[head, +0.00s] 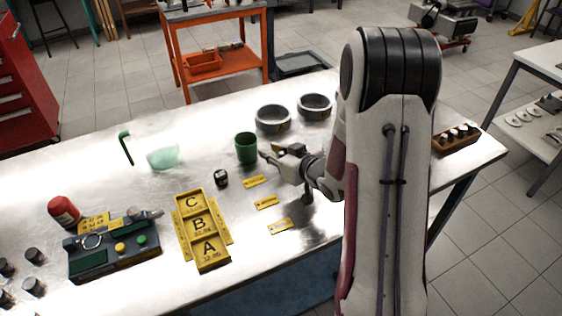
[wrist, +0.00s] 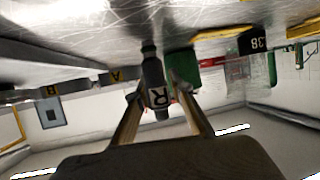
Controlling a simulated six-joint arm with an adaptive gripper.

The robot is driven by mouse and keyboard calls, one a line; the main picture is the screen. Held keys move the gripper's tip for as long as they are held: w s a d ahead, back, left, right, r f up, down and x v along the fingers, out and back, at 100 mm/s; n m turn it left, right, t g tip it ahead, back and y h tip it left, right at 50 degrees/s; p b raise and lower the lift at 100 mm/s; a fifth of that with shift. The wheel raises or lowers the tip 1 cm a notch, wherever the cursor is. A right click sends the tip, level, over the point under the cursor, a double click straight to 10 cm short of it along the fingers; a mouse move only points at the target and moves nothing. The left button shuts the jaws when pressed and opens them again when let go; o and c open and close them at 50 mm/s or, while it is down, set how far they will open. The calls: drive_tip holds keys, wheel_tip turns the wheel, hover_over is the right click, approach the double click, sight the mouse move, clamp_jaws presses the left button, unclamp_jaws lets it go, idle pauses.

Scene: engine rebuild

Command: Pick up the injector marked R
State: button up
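The injector marked R (wrist: 153,75) is a dark cylinder with a white label bearing a black R. In the wrist view, which looks upside down, it stands between my gripper's two fingers. My gripper (wrist: 161,92) is open, with some space showing beside the injector; I cannot tell whether either finger touches it. In the head view my gripper (head: 272,157) is low over the bench, just right of a green cup (head: 246,148). The injector is not clearly visible there. The cup also shows close behind the injector in the wrist view (wrist: 181,66).
Two grey rings (head: 272,119) (head: 314,107) lie behind my gripper. A small dark object (head: 221,178) and yellow tags (head: 253,182) lie nearby. A yellow tray (head: 187,206) marked A, B, C and a green fixture (head: 88,262) are to the left. A wooden rack (head: 447,146) is right.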

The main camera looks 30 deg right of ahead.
idle(0.3)
clamp_jaws()
drive_tip(key=shift+r, duration=0.15)
wheel_tip(320, 180, up, 10)
idle(0.9)
idle(0.5)
